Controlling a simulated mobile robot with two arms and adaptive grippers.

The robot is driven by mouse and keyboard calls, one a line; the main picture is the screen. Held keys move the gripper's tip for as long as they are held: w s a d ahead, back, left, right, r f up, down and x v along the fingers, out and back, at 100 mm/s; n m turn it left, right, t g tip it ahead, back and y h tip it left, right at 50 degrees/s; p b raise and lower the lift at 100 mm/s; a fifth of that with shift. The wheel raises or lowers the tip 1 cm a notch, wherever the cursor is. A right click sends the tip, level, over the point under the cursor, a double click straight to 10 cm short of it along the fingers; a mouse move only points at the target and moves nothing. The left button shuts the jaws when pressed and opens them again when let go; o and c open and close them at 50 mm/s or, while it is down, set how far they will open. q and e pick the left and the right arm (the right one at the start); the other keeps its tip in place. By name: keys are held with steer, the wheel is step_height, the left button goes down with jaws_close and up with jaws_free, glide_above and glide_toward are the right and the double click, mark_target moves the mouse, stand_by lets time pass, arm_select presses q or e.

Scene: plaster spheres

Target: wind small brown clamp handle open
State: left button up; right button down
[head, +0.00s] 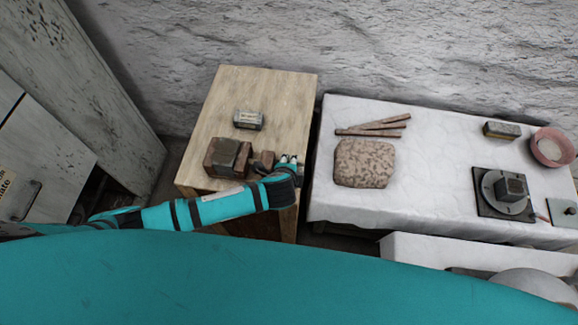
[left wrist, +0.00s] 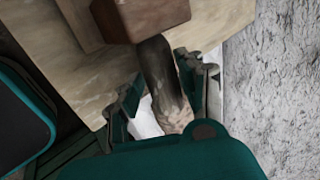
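The small brown clamp (head: 228,158) sits on the wooden table near its front edge, a rusty block with a greenish-grey part. Its handle side (head: 263,161) faces right, toward my left gripper (head: 287,160). In the left wrist view the clamp's brown block (left wrist: 152,17) is at the top, and a dark, worn handle (left wrist: 161,78) runs down from it. My left gripper (left wrist: 160,72) is open, with one finger on each side of the handle and narrow gaps showing beside it. The handle's lower end is partly hidden by my gripper body. My right gripper is not in view.
A small labelled tin (head: 248,120) stands behind the clamp on the wooden table (head: 270,85). To the right, a white-covered table (head: 430,195) holds a speckled slab (head: 364,163), brown sticks (head: 378,127), a pink bowl (head: 552,147) and a turntable (head: 504,192). A rough wall closes the back.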

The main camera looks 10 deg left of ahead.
arm_select(q)
steer(key=shift+o, duration=1.4)
steer(key=shift+r, duration=0.1)
steer(key=v, duration=1.2)
